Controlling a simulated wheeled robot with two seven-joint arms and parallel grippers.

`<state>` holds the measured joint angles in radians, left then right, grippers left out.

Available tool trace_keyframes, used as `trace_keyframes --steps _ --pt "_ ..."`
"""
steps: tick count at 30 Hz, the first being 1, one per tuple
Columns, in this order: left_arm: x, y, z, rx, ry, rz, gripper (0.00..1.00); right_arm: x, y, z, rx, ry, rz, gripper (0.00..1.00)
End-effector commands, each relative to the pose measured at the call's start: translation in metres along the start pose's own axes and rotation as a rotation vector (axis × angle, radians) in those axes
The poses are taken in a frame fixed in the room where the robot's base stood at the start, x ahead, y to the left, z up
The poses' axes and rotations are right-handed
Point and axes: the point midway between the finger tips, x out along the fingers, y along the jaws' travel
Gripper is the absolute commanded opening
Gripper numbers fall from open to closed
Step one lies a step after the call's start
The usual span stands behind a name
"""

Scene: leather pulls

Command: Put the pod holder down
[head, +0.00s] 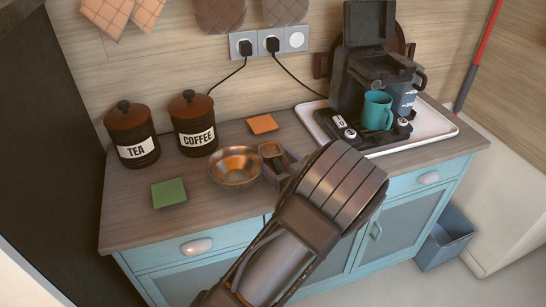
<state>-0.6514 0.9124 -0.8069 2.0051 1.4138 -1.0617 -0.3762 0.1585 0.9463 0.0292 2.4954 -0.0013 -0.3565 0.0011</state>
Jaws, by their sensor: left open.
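My left arm comes up from the bottom, and its thick banded wrist covers the counter's front middle. Small dark gripper parts (284,170) show past the wrist, right of the copper bowl; the left gripper is open, though the wrist hides much of it. A small brown square-topped piece (270,149) stands at these parts. It may be the pod holder, but I cannot tell for sure, nor whether it touches the fingers. The black coffee machine (352,68) stands at the back right with its lid up. My right gripper is not in view.
A teal mug (377,111) stands at the machine, with a grey-blue mug (403,99) behind it, on a white tray (437,127). A copper bowl (236,166), green square (169,192), orange square (262,124), tea jar (132,135) and coffee jar (193,124) occupy the counter (125,225).

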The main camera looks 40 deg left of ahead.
Motion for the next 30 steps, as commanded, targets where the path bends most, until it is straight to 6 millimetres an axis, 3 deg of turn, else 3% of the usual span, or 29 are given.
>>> trace_keyframes --steps 12,30 --pt "-0.0005 0.0001 -0.0001 0.000 0.000 0.000 0.73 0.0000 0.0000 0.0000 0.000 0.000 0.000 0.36" --pt "-0.0006 0.0002 -0.0002 -0.001 0.000 0.000 0.25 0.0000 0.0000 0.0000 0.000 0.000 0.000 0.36"
